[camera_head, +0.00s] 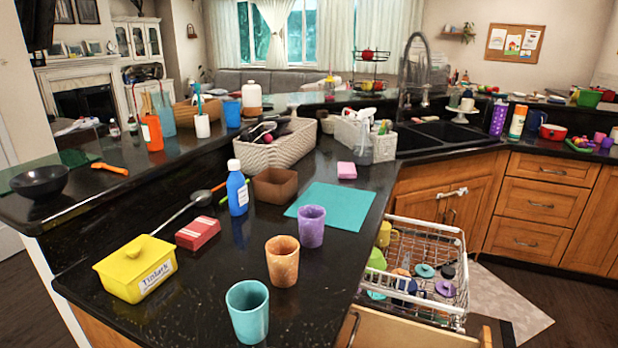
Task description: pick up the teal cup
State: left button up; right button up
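The teal cup (247,311) stands upright and open-topped on the black counter (205,270), near the bottom edge of the head view. An orange-tan cup (282,261) stands just behind it to the right. A purple cup (311,226) stands farther back to the right. The three cups are apart from each other. Neither of my grippers is in view, and nothing touches the teal cup.
A yellow box (122,282) and a red box (198,233) are left of the cups. A pulled-out dish rack (425,262) is to the right. The counter left of the teal cup is clear.

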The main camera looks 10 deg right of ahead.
aim_at(247, 300)
jog(key=k+l, duration=0.75)
jog(key=k, duration=0.1)
